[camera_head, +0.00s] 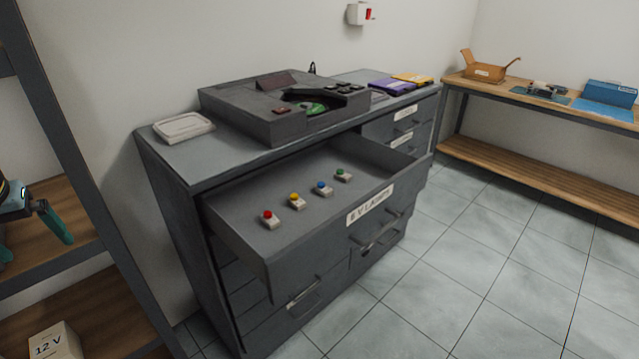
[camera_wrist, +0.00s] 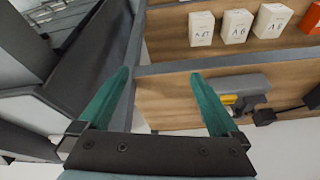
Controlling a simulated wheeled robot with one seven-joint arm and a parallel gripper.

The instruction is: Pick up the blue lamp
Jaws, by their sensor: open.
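The blue lamp (camera_head: 323,187) is a small blue dome on a pale base. It stands in the open drawer (camera_head: 310,245), in a row with a red lamp (camera_head: 269,219), a yellow lamp (camera_head: 297,201) and a green lamp (camera_head: 343,175). The blue lamp is between the yellow and green ones. My gripper (camera_head: 50,222) shows at the left edge of the head view, well apart from the drawer, by the shelves. In the wrist view its two teal fingers (camera_wrist: 158,100) are spread wide with nothing between them. The lamps are not in the wrist view.
A grey device (camera_head: 285,100) and a white tray (camera_head: 183,127) sit on the cabinet top. A shelf rack post (camera_head: 75,170) stands at left, with a 12 V box (camera_head: 55,342). A wooden workbench (camera_head: 540,165) stands at right. The tiled floor before the cabinet is clear.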

